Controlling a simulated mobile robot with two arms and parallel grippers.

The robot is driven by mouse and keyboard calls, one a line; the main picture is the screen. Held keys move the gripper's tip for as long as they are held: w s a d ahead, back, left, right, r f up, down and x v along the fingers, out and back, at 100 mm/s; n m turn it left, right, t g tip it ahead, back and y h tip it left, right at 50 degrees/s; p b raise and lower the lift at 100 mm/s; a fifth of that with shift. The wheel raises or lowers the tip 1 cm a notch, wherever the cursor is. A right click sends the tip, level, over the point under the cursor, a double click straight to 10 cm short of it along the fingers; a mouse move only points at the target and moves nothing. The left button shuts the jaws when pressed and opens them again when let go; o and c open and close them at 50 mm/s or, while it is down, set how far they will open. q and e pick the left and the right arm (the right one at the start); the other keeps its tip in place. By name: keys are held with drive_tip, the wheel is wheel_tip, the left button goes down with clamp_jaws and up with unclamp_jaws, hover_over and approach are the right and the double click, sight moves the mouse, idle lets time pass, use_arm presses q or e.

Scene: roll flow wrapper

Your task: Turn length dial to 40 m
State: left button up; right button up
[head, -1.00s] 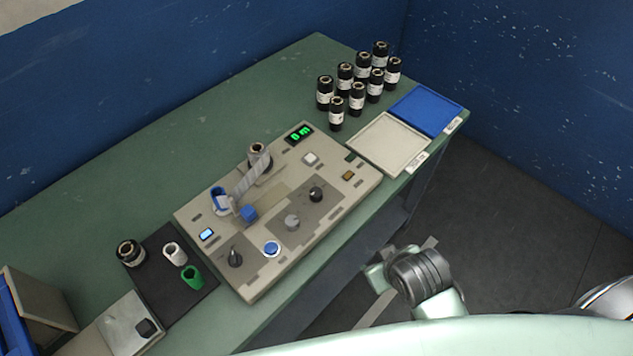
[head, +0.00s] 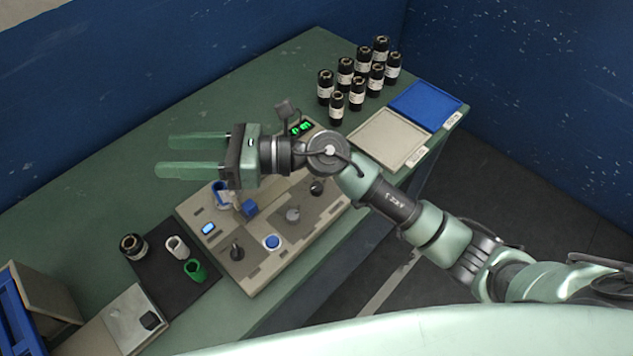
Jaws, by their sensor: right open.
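The wrapper panel (head: 258,278) lies on the green table, with three knobs on its front part. A black pointer knob (head: 237,252) is at the lower left, a grey knob (head: 293,214) in the middle and another black knob (head: 316,188) at the upper right. I cannot read which is the length dial or their scales. A green-lit display (head: 302,128) is partly covered by my right arm. My right gripper (head: 165,156) is open and empty, its fingers pointing left above the table, apart from all knobs. My left gripper is out of view.
A blue button (head: 272,242) sits between the knobs. Several black rolls (head: 358,92) stand at the back, near a beige tray (head: 389,139) and a blue tray (head: 426,108). A dark mat (head: 165,262) holds small rolls. The table's back left is clear.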

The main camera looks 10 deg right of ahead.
wheel_tip(320, 180, down, 6)
drive_tip(key=f+n+g+h, duration=0.1)
drive_tip(key=n+g+h, duration=0.2)
drive_tip(key=n+h, duration=0.75)
drive_tip(key=h, duration=0.8)
hover_over(317, 186)
drive_tip(key=f, duration=1.1)
drive_tip(key=shift+a+f, duration=0.2)
drive_tip(key=shift+a, duration=0.05)
drive_tip(key=shift+d+f, duration=0.2)
drive_tip(key=shift+d, duration=0.1)
wheel_tip(317, 186, down, 6)
drive_tip(key=shift+f+p, duration=0.1)
drive_tip(key=shift+p, duration=0.95)
drive_tip(key=shift+f+n, duration=0.25)
drive_tip(key=shift+f, duration=0.25)
drive_tip(key=shift+c, duration=0.3)
